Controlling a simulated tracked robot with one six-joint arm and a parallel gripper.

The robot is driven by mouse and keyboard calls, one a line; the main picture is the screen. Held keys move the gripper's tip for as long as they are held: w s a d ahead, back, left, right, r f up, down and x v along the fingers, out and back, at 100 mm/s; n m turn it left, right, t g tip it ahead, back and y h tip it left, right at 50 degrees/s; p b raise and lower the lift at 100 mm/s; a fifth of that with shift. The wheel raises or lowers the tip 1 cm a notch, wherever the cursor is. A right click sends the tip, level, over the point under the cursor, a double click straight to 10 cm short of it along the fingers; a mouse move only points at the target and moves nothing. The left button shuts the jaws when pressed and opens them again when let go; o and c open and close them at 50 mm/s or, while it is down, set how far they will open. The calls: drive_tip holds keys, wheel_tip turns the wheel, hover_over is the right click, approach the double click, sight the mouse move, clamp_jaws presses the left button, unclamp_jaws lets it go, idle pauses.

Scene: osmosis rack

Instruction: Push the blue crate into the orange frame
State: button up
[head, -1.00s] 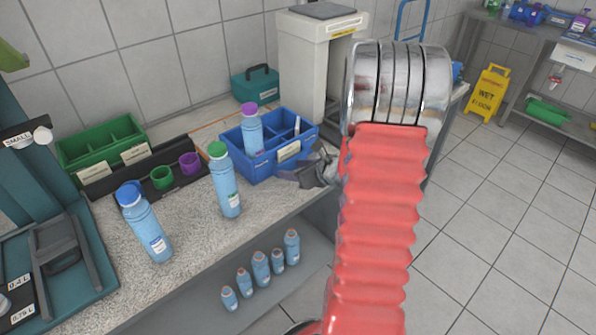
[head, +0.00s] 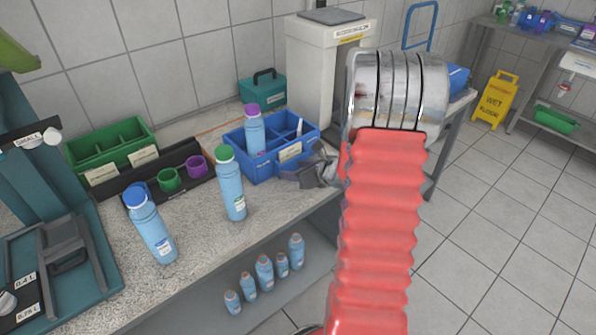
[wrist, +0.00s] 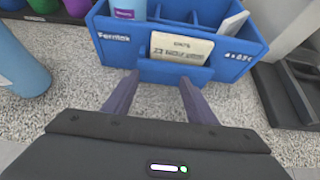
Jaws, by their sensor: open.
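The blue crate (head: 264,169) stands upright on the speckled bench. It has compartments, a white front label, a blue bottle with a purple cap (head: 254,132) and a white item inside. A thin orange line (head: 212,128), apparently part of the orange frame, shows on the bench behind the crate; the rest is hidden. My gripper (head: 318,168) is at the crate's front right side in the head view. In the wrist view, the open fingers (wrist: 158,82) point at the crate's labelled front wall (wrist: 118,52), with nothing between them. I cannot tell whether the tips touch it.
A white cabinet (head: 312,85) and teal box (head: 262,90) stand behind.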

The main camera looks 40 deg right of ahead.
sight(268, 147)
drive_tip(key=shift+w+a, duration=0.1)
drive_tip(key=shift+w, duration=2.6)
drive_tip(key=shift+w, duration=3)
drive_tip(key=shift+w+a, duration=0.15)
drive_tip(key=shift+w, duration=1.8)
drive_tip(key=shift+s, duration=0.1)
drive_tip(key=shift+v, duration=3.95)
drive_tip(key=shift+f, duration=0.1)
